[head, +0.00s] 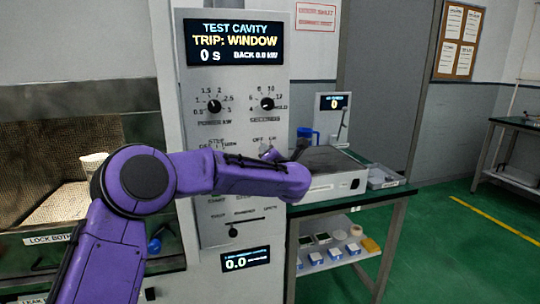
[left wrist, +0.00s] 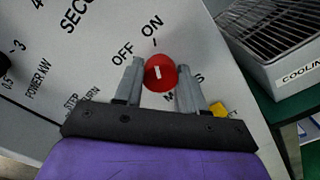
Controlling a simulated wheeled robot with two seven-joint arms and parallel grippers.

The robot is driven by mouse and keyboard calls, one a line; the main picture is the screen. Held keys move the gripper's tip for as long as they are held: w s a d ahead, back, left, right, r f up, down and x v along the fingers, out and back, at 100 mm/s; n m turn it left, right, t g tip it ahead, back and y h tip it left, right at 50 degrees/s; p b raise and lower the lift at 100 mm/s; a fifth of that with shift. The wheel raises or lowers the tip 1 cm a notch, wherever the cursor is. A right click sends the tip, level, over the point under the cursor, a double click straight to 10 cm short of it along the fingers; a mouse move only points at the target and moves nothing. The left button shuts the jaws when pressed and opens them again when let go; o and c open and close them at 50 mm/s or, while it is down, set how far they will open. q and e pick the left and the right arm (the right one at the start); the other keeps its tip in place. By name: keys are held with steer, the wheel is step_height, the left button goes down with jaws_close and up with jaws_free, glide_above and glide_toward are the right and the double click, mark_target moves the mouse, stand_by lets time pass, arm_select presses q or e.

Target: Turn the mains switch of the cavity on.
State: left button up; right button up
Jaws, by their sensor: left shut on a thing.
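The mains switch is a red round knob (left wrist: 160,76) with a short white mark, on the grey panel in the left wrist view. OFF and ON are printed above it. The white mark points roughly up in the picture, towards the tick by ON. My left gripper (left wrist: 160,65) has one finger on each side of the knob and is shut on it. In the head view my purple left arm covers the knob. The cavity's panel (head: 236,84) has a display (head: 234,42) reading "TRIP: WINDOW" and "0 s". My right gripper is out of view.
Power (head: 214,106) and seconds (head: 267,104) dials sit above my left arm. The open-looking cavity with a white cup (head: 93,165) is at left. A bench right of the panel carries a white-and-grey box (head: 335,184) and a small display (head: 334,102). Green floor (head: 440,250) is clear.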

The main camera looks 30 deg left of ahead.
arm_select(q)
steer(key=o, duration=1.1)
steer(key=shift+s, duration=0.1)
steer(key=b+v, duration=0.2)
steer(key=v, duration=0.8)
steer(key=shift+s+d+b, duration=0.1)
steer(key=shift+s+b, duration=0.05)
steer(key=shift+b, duration=0.15)
